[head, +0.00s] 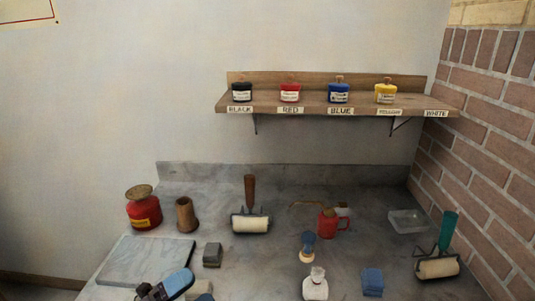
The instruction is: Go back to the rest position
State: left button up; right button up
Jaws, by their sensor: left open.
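My left gripper (150,291) shows at the bottom edge of the head view, left of centre, with a blue and dark body. It is in front of the pale slab (146,262) on the grey bench (280,268). It is open, and I see nothing held in it, though its lower part is cut off by the frame.
Near my left gripper are a grey block (212,255), a red tin (143,208) and a brown cup (187,214). Rollers (250,222) (438,267), a red mug (329,222), a white bottle (315,285) and a blue block (372,281) stand rightward. A shelf (340,103) holds ink jars.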

pick_arm(q)
jog(key=s+a+f+n+t+y, duration=0.2)
jog(key=a+f+n+y, duration=0.4)
jog(key=n, duration=0.4)
jog(key=s+a+f+n+t+y, duration=0.1)
jog(key=s+a+f+n+y, duration=0.25)
jog(key=f+n+y, duration=0.45)
jog(key=s+a+f+n+g+y, duration=0.3)
jog(key=s+a+f+n+g, duration=0.1)
jog(key=s+f+n, duration=0.5)
jog(key=shift+s+a+f+g, duration=0.15)
jog(key=shift+f+g, duration=0.05)
jog(key=shift+g, duration=0.3)
